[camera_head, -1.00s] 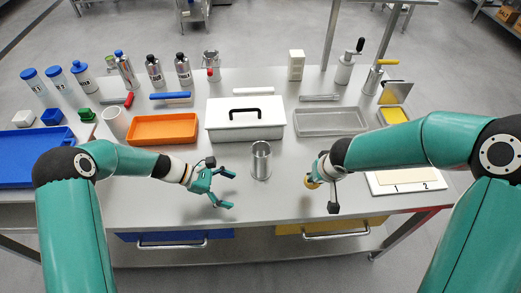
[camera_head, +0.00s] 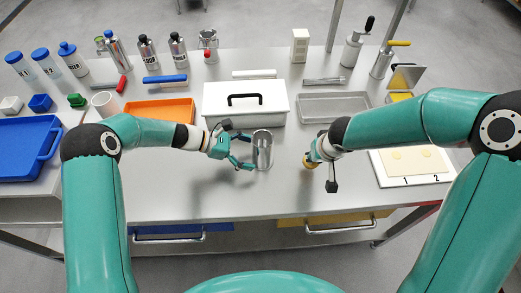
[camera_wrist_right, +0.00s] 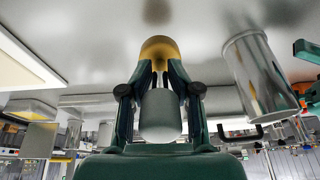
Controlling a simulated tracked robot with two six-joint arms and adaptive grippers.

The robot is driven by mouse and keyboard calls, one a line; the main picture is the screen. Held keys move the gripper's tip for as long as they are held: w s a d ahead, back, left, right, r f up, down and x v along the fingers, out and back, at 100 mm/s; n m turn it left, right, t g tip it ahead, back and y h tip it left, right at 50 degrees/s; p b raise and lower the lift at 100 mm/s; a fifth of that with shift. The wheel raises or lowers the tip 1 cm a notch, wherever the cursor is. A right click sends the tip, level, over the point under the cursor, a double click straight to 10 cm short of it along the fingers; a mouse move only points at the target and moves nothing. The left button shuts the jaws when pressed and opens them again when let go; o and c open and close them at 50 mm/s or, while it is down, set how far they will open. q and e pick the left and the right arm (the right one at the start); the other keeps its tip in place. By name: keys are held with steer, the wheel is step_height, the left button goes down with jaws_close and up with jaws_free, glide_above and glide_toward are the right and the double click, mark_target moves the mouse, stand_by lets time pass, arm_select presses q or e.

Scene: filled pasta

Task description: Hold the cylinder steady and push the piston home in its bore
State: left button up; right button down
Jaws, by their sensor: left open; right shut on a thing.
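The cylinder (camera_head: 263,152) is a shiny metal tube standing upright on the grey table, in front of the white box. It also shows at the right of the right wrist view (camera_wrist_right: 262,78). My left gripper (camera_head: 248,153) is open at the cylinder's left side, its fingers pointing at it; I cannot tell whether they touch it. My right gripper (camera_head: 312,160) is to the right of the cylinder, apart from it. The right wrist view shows its fingers shut on the piston (camera_wrist_right: 160,50), which has a brass-coloured head and a grey rounded end (camera_wrist_right: 160,117).
The white box (camera_head: 225,106) with a black handle stands behind the cylinder. An orange tray (camera_head: 160,110) is behind my left arm, a grey tray (camera_head: 333,107) at back right. A white board (camera_head: 385,172) marked 1 and 2 lies at right. The front table strip is clear.

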arm_select(q)
steer(key=shift+b+x, duration=0.75)
steer(key=shift+x, duration=0.95)
arm_select(e)
steer(key=shift+f, duration=1.1)
arm_select(q)
steer(key=c, duration=1.1)
steer(key=shift+o, duration=0.2)
